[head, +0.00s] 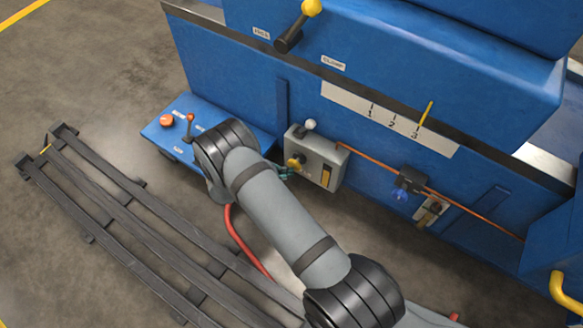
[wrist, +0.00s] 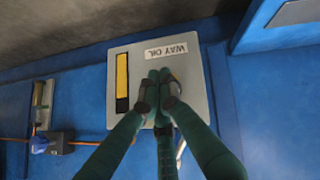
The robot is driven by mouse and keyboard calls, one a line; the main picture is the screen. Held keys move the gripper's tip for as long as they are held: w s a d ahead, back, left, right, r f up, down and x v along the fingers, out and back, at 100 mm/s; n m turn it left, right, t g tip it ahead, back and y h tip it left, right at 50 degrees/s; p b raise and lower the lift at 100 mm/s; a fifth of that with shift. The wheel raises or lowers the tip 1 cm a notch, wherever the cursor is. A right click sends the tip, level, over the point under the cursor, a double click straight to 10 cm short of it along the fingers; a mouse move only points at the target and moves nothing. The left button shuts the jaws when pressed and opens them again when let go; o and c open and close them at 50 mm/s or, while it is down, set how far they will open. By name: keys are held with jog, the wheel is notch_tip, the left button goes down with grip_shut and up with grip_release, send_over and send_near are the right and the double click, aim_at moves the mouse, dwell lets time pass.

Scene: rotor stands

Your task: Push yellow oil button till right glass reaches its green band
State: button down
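The grey oil box (head: 300,142) is fixed to the blue machine's front. Its yellow button (head: 295,162) shows on its left part. The wrist view shows the box upside down, labelled WAY OIL (wrist: 213,85), and my fingers hide the button there. The box's glass (head: 326,177), also in the wrist view (wrist: 122,75), is mostly yellow with a dark end.
An orange pipe (head: 372,159) runs from the box past a dark fitting with a blue part (head: 403,187). A white-knobbed lever (head: 310,125) tops the box. A blue pedestal (head: 165,130) with a red button and lever stands left. Dark rails (head: 130,215) lie on the floor.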

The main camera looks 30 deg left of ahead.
jog(key=shift+w+d+r, duration=0.1)
jog(key=shift+w, duration=0.6)
jog(key=shift+w+d+r, duration=0.1)
jog(key=shift+w, duration=0.55)
dwell(0.8)
jog(key=shift+s, duration=0.15)
jog(key=shift+s+a+f+p, duration=0.1)
jog(key=shift+s+p, duration=0.15)
jog(key=shift+s, duration=0.6)
jog(key=shift+s+a+f+p, duration=0.1)
jog(key=shift+s+p, duration=0.15)
jog(key=shift+s, duration=0.55)
jog(key=shift+s, duration=0.15)
jog(key=s, duration=0.3)
jog(key=s+p, duration=0.1)
jog(key=s, duration=0.1)
jog(key=shift+a, duration=0.3)
jog(key=shift+w, duration=0.15)
